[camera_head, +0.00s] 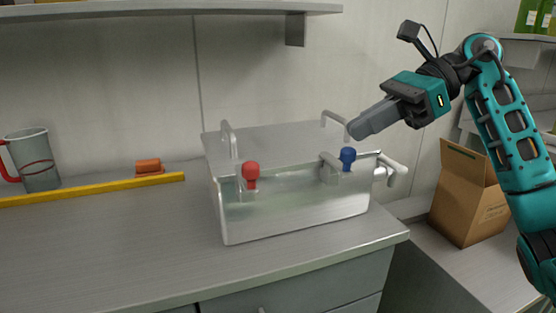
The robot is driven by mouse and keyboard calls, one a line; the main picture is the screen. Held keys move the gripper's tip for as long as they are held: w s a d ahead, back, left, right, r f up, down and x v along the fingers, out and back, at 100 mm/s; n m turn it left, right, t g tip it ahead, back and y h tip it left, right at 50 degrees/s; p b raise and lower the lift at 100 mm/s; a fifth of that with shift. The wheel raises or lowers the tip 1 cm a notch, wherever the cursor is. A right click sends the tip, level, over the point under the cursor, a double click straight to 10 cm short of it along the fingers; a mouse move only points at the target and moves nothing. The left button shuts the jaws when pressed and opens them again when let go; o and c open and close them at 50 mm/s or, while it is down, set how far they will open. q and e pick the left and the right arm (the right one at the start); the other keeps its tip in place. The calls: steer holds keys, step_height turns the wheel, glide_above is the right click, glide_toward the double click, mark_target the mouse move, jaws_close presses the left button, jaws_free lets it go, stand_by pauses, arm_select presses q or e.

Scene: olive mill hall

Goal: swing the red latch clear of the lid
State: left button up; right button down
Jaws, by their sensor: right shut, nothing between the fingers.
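A metal box (290,217) with a flat grey lid (272,142) stands on the counter. A latch with a red knob (251,171) is at the left of the box's front edge. Its bar stands beside the knob at the lid's edge; I cannot tell whether it overlaps the lid. A second latch with a blue knob (348,154) is at the right of the front edge. My right gripper (356,130) is shut and empty, above the lid's right end near the blue knob, apart from the red latch. My left gripper is not in view.
The counter (110,245) is largely clear left of the box. A yellow strip (95,190), an orange block (148,167) and a measuring jug (38,162) are at the back left. A shelf (160,8) hangs above. An open cardboard box (462,205) stands at the right.

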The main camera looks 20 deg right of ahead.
glide_toward(245, 166)
steer(key=shift+w+a+f+b, duration=0.1)
steer(key=shift+w+a+f, duration=0.05)
steer(key=shift+a+f, duration=0.55)
steer(key=shift+w+a+f+b, duration=0.15)
steer(key=shift+a+f, duration=0.25)
steer(key=shift+f, duration=0.5)
steer(key=shift+w+a+f+b, duration=0.1)
steer(key=shift+w+a+f, duration=0.1)
steer(key=shift+a+f, duration=0.45)
